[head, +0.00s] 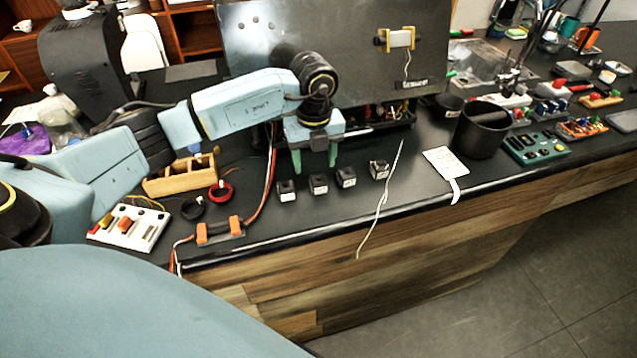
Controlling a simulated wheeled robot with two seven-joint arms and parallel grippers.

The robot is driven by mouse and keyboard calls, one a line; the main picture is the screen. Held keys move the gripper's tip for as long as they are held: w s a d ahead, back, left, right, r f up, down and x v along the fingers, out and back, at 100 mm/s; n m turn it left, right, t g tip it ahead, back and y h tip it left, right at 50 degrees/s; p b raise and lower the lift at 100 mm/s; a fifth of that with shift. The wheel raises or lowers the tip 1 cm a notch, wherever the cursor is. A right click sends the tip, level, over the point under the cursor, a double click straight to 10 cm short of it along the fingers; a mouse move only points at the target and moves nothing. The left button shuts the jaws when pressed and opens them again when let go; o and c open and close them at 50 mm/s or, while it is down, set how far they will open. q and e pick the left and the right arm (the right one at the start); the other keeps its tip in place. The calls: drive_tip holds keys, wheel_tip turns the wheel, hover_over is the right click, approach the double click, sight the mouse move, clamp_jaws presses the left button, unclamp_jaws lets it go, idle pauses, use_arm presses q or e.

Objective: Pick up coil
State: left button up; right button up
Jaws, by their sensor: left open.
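Several small black blocks with white labels, which look like the coils, stand in a row near the counter's front edge: the leftmost block (286,190), a second block (318,183), a third block (346,177) and a rightmost block (379,169). Their labels are too small to read. My left gripper (315,165) is open and points down, with its two green fingers apart and nothing seen between them. It is above and just behind the left and middle blocks, and appears clear of them. My right gripper is out of view.
A dark panel (300,40) stands behind my left gripper. Red and orange cables (262,205) run left of the blocks, and a thin white wire (382,200) hangs over the edge to their right. A black cup (483,130) and a white tag (444,162) sit farther right.

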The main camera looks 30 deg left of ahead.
sight(318, 176)
use_arm(q)
drive_tip(key=f, duration=0.2)
drive_tip(key=d+f, duration=0.1)
drive_tip(key=shift+f, duration=0.9)
drive_tip(key=c, duration=1.1)
